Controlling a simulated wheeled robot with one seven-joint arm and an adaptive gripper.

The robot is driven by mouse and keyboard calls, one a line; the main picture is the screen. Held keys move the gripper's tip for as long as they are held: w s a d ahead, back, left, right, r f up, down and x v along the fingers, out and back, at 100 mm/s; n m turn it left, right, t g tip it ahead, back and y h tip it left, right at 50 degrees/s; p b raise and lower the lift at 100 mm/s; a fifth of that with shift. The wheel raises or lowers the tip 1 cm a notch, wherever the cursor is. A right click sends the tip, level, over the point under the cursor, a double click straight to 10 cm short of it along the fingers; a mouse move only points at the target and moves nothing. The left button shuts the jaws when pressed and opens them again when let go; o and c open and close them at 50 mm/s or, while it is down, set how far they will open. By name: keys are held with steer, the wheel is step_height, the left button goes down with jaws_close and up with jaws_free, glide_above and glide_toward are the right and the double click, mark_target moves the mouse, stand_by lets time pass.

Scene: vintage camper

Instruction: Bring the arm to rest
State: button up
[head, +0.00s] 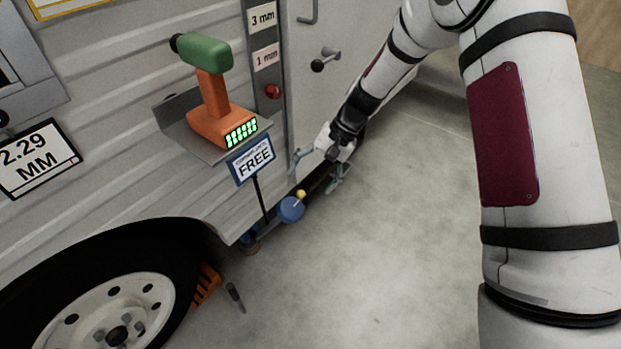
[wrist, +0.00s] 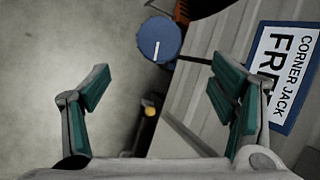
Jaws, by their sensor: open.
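My gripper (head: 318,172) is at the end of my arm, low beside the camper wall, right of the "CORNER JACK FREE" sign. In the wrist view my gripper (wrist: 160,92) has its two green-padded fingers wide apart with nothing between them. A round blue knob (head: 291,209) with a white line sits below and left of the gripper. The blue knob (wrist: 159,39) shows beyond the fingertips in the wrist view, apart from them.
The camper wall (head: 120,130) fills the left. A shelf there bears an orange and green drill-like tool (head: 208,90). The blue-framed sign (head: 252,160) is close to my gripper. A door handle (head: 325,60) juts out above. A wheel (head: 110,300) is lower left. The floor (head: 400,230) is clear.

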steer(key=s+d+r+n+h, duration=0.1)
steer(key=s+d+r, duration=0.3)
steer(key=s+r, duration=0.55)
steer(key=s+d+r+n+h, duration=0.2)
steer(key=s+d+r, duration=0.35)
steer(key=r, duration=0.75)
steer(key=s+d+r+t+h, duration=0.15)
steer(key=s+d, duration=0.25)
steer(key=s, duration=0.8)
steer(key=s+d+r+t+h, duration=0.15)
steer(key=s+d, duration=0.35)
steer(key=s, duration=0.8)
step_height(320, 180, up, 30)
steer(key=t+p, duration=0.2)
steer(key=p, duration=2.5)
steer(key=shift+w+d+f+t+p, duration=0.15)
steer(key=shift+f+t+p, duration=0.05)
steer(key=shift+t+p, duration=0.2)
